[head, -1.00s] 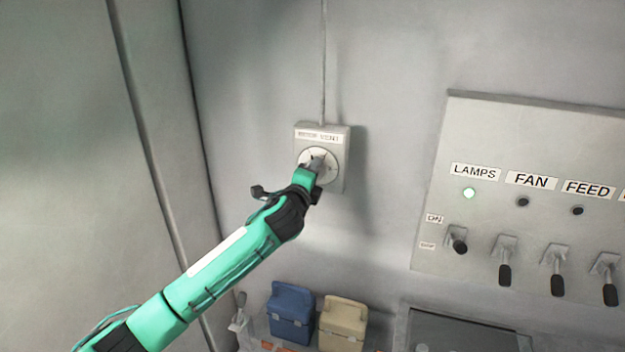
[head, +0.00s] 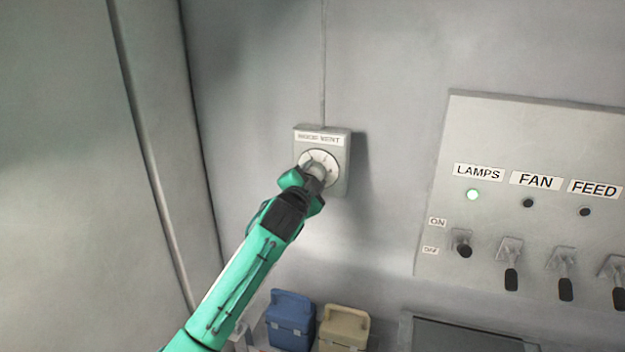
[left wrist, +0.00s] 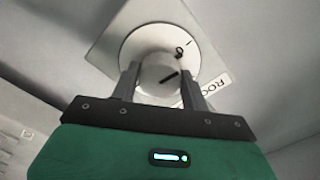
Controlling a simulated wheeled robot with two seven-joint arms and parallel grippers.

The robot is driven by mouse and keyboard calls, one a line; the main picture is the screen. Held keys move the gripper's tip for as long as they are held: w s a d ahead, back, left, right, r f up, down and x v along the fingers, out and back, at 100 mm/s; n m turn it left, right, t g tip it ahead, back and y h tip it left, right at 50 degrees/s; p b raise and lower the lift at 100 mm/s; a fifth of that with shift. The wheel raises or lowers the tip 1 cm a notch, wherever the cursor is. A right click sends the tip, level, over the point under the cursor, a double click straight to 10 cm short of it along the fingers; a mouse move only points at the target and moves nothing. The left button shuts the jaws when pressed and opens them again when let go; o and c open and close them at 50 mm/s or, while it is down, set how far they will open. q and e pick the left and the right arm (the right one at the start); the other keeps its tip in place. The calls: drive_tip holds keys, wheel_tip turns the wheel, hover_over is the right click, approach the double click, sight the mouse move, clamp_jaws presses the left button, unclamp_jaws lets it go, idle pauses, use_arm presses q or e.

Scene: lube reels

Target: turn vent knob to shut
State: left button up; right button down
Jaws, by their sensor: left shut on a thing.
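The vent knob (left wrist: 160,76) is a round, pale knob with a dark pointer line on a white dial (left wrist: 190,45). Its grey wall box (head: 340,180) carries a vent label at the top. My left gripper (left wrist: 162,85) is shut on the knob, one dark finger on each side of it. In the head view my left gripper (head: 318,176) covers the lower part of the dial. In the left wrist view, marks show on the dial, one a small round symbol and one a short line; most lettering is hidden. My right gripper is not in view.
A blue box (head: 290,320) and a beige box (head: 343,330) stand below.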

use_arm(q)
drive_tip(key=shift+f+n, duration=0.1)
drive_tip(key=shift+n, duration=0.6)
drive_tip(key=o, duration=1)
drive_tip(key=shift+s, duration=0.1)
drive_tip(key=b+v, duration=0.5)
drive_tip(key=v, duration=0.8)
drive_tip(key=shift+s+a, duration=0.1)
drive_tip(key=shift+s, duration=0.2)
